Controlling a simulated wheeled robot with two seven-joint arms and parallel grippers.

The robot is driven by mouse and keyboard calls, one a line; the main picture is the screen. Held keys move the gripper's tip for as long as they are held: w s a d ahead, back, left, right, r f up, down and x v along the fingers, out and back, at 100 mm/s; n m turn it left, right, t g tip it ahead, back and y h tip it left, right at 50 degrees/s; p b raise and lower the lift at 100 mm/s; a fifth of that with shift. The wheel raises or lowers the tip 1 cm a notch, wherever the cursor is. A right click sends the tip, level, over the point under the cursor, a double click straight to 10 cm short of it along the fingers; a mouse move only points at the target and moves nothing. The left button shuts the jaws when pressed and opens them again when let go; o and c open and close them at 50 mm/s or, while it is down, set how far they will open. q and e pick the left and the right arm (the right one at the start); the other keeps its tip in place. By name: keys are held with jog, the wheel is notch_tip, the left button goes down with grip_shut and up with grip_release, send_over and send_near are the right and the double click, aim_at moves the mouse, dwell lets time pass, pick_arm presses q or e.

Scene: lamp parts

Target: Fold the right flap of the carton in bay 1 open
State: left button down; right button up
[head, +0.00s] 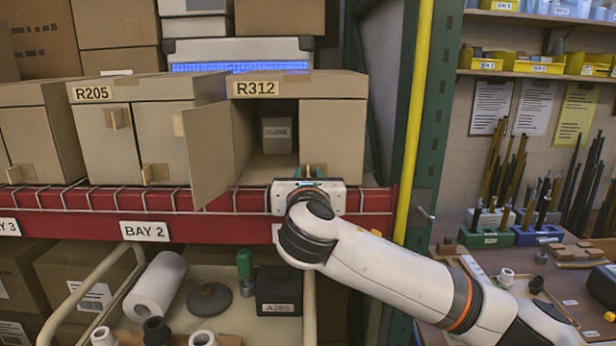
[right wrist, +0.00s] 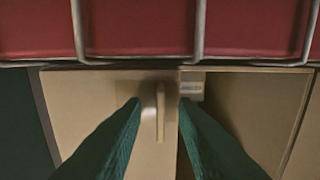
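The carton marked R312 (head: 298,85) stands on the red-fronted shelf; its bay label is mostly hidden by my arm. Its left flap (head: 212,152) stands swung open to the left. Its right flap (head: 334,138) is shut across the right half of the front. My right gripper (head: 306,176) is at the carton's lower front edge. In the right wrist view its two green fingers (right wrist: 160,112) are open, on either side of the right flap's small tab (right wrist: 160,108), with gaps showing beside it. My left gripper is not in view.
A small grey box (head: 277,134) sits inside the carton. The closed carton R205 (head: 130,95) is to the left, near the open flap. A yellow post (head: 412,125) and green upright rise at the right. A cart with a white roll (head: 156,286) stands below.

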jog(key=shift+c, duration=0.6)
grip_shut()
dwell(0.7)
